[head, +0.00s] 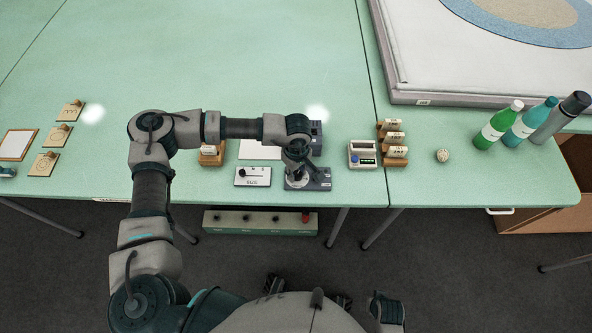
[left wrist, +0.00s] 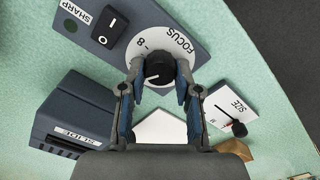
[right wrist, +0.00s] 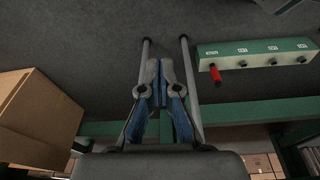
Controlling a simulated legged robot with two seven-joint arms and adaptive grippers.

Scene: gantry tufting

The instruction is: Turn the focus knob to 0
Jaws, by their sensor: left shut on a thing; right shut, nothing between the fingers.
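The focus knob (left wrist: 158,70) is a round black knob in the middle of a white dial (left wrist: 181,52). The dial bears the word FOCUS, and "-8" shows beside the knob; a small pale mark shows on the knob. The dial sits on a dark grey panel (left wrist: 150,12). My left gripper (left wrist: 160,76) has one finger on either side of the knob and is shut on it. In the head view my left gripper (head: 297,171) is over the panel (head: 320,182) and hides the knob. My right gripper (right wrist: 161,82) is shut and empty, low beside the table.
The panel also carries a rocker switch (left wrist: 109,26) and the word SHARP. A dark SLIDE box (left wrist: 76,116) and a SIZE plate with a knob (left wrist: 231,110) are close by. A green strip with knobs (right wrist: 255,53) is ahead of my right gripper. A cardboard box (right wrist: 42,118) is at its left.

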